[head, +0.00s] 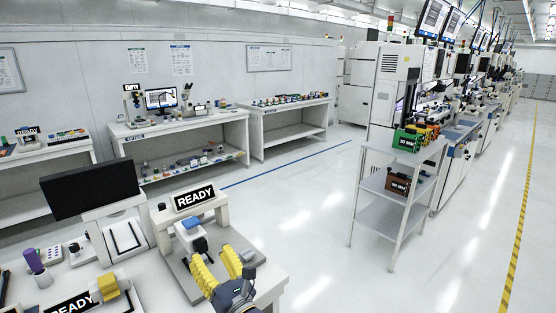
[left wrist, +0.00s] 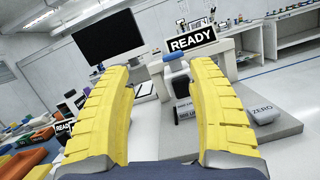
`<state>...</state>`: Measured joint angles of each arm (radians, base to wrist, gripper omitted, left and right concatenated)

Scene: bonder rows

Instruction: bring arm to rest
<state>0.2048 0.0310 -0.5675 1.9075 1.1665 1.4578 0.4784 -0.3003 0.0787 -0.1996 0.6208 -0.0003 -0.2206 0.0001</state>
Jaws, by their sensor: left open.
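My left gripper (head: 217,266) has yellow ribbed fingers and reaches in at the bottom middle of the head view. It is over the front edge of the white bench, by the grey base of a bench device (head: 184,269) with a READY sign (head: 194,198). The READY sign (left wrist: 192,40) and a grey block marked ZERO (left wrist: 263,113) show beyond the fingers. My right gripper is not in view.
A black monitor (head: 90,188) stands left of the device. A second READY sign (head: 70,303), a yellow block (head: 108,287) and a purple cylinder (head: 33,261) are at lower left. A white shelf cart (head: 377,187) with bins stands at right. The floor between is clear.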

